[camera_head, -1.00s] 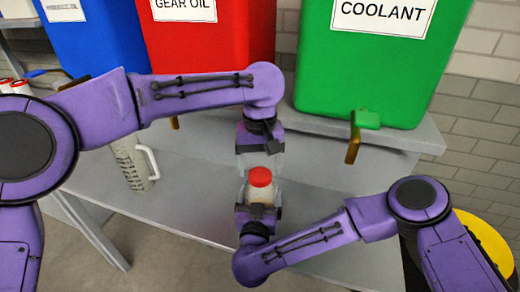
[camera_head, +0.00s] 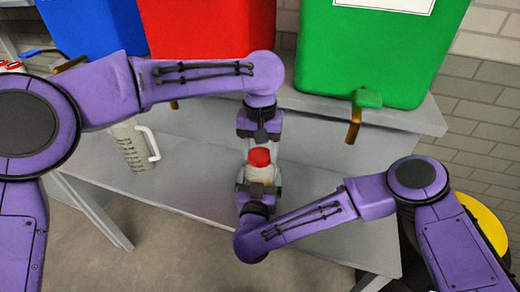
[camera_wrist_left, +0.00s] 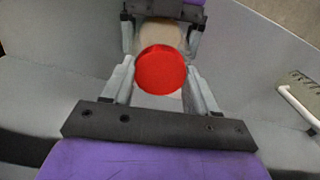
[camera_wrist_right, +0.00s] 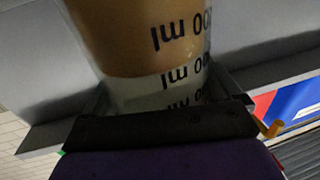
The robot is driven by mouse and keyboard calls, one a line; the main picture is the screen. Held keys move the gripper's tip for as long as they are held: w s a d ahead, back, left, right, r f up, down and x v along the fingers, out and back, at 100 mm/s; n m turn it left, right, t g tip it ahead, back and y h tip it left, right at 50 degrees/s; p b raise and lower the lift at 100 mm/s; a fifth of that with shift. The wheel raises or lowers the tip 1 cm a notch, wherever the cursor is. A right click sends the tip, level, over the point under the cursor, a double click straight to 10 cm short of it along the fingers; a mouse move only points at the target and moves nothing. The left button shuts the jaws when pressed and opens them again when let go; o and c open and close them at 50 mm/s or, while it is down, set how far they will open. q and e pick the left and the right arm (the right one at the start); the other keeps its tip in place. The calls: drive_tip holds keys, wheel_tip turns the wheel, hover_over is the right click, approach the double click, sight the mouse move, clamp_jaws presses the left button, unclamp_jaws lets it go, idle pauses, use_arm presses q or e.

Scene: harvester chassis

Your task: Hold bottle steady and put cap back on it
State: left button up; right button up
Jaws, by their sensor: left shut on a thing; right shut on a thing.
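The bottle (camera_head: 259,174) is clear with tan contents and stands upright in my right gripper (camera_head: 258,184), which is shut on its sides. In the right wrist view the bottle (camera_wrist_right: 150,45) fills the middle, with dark "ml" markings. The red cap (camera_head: 259,157) is at the bottle's top; I cannot tell whether it is seated. My left gripper (camera_head: 259,147) is shut on the cap from the far side. In the left wrist view the cap (camera_wrist_left: 160,69) sits between the left fingers and hides part of the bottle (camera_wrist_left: 160,35).
A grey bench (camera_head: 195,160) lies below both grippers, with free room around them. A measuring jug with a white handle (camera_head: 132,146) stands at the left. Blue (camera_head: 95,25), red (camera_head: 210,35) and green (camera_head: 375,50) containers stand behind; the green one has a tap (camera_head: 355,120).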

use_arm(q)
drive_tip(key=m, duration=1.9)
drive_tip(key=shift+m, duration=0.3)
drive_tip(key=o, duration=1.2)
drive_tip(key=shift+c, duration=0.2)
drive_tip(key=shift+r, duration=2.25)
drive_tip(key=shift+c, duration=0.3)
